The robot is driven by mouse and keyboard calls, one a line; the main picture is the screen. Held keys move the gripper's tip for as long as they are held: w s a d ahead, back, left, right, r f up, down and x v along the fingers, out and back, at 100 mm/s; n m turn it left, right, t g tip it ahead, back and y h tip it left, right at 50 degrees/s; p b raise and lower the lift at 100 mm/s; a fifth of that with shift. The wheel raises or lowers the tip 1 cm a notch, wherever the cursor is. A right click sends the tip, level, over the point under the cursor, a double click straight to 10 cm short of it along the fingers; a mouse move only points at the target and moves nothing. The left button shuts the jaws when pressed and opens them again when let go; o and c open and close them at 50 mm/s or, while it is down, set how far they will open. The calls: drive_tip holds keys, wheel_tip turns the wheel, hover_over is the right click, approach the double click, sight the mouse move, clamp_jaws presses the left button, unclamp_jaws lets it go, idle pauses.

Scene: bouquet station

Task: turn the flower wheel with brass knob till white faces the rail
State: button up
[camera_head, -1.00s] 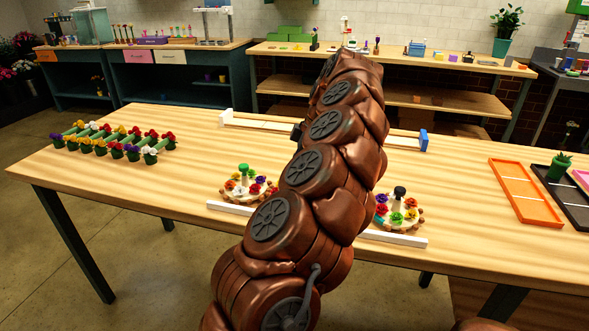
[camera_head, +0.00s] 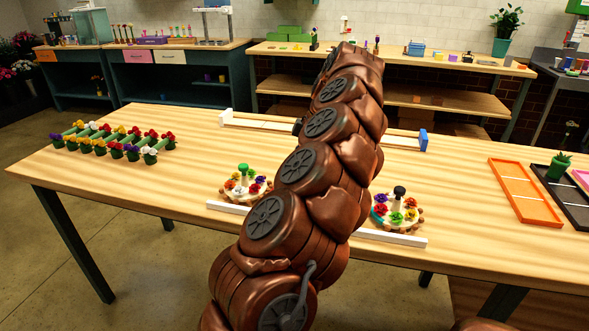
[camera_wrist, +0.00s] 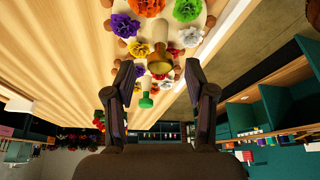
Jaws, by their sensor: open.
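The wheel with the brass knob (camera_wrist: 162,52) is at the top of the wrist view, partly cut off. In the head view my arm hides this wheel. The white rail (camera_head: 398,239) runs along the near side of the wheels; my arm covers its middle.
A wheel with a green knob (camera_head: 243,169) stands left of my arm, one with a black knob (camera_head: 399,192) to the right. A flower rack (camera_head: 112,140) is at the far left, an orange tray (camera_head: 525,208) at the right.

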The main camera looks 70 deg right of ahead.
drive_tip(key=shift+v, duration=2.7)
drive_tip(key=shift+s+r, duration=0.15)
drive_tip(key=shift+r, duration=0.2)
